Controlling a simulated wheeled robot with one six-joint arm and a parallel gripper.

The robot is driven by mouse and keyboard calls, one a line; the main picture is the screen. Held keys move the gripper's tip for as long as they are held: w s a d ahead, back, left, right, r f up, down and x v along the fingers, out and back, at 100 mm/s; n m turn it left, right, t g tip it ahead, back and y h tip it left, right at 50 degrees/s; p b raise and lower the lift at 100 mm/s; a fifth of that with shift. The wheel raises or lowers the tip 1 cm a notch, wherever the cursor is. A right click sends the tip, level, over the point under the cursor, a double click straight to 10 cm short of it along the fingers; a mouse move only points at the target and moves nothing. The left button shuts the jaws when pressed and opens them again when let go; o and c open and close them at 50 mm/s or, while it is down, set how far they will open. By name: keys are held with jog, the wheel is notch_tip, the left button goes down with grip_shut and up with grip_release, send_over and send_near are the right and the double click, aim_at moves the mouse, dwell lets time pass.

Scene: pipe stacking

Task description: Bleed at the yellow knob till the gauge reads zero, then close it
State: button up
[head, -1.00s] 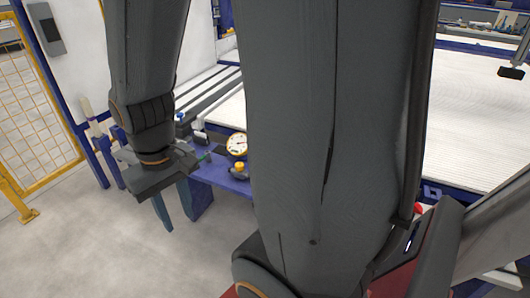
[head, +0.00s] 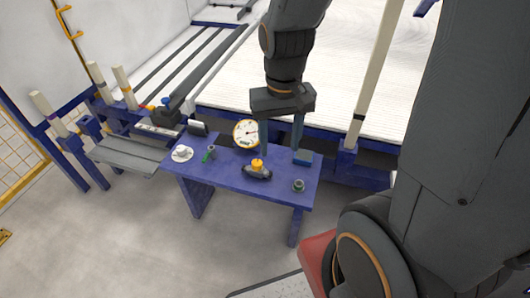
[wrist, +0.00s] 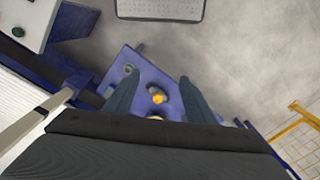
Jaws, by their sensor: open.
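The yellow knob (head: 257,165) sits on a dark round base on the blue table, and it also shows in the wrist view (wrist: 159,98). The gauge (head: 246,133) stands just behind it, with a white face and a yellow-orange rim; its needle is too small to read. My gripper (head: 282,152) is open, pointing down above the table, right of the gauge and slightly behind the knob. In the wrist view, the two fingers of my gripper (wrist: 158,84) are spread on either side of the knob, apart from it.
The blue table (head: 225,181) also carries a white cup on a saucer (head: 182,153), a small green-handled part (head: 208,154), a dark box (head: 198,128) and a small round fitting (head: 298,185). A pale upright post (head: 372,75) stands to the right. Open floor lies in front.

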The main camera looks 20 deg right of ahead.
jog(key=w+f+m+p, duration=0.2)
jog(key=w+f+m, duration=0.3)
jog(key=w, duration=0.6)
jog(key=m+p, duration=0.2)
jog(key=m, duration=0.2)
send_over(256, 162)
notch_tip(256, 162, down, 14)
jog(key=shift+d+f+p, duration=0.1)
jog(key=shift+f+p, duration=0.5)
jog(key=shift+f, duration=3.6)
jog(key=c, duration=1)
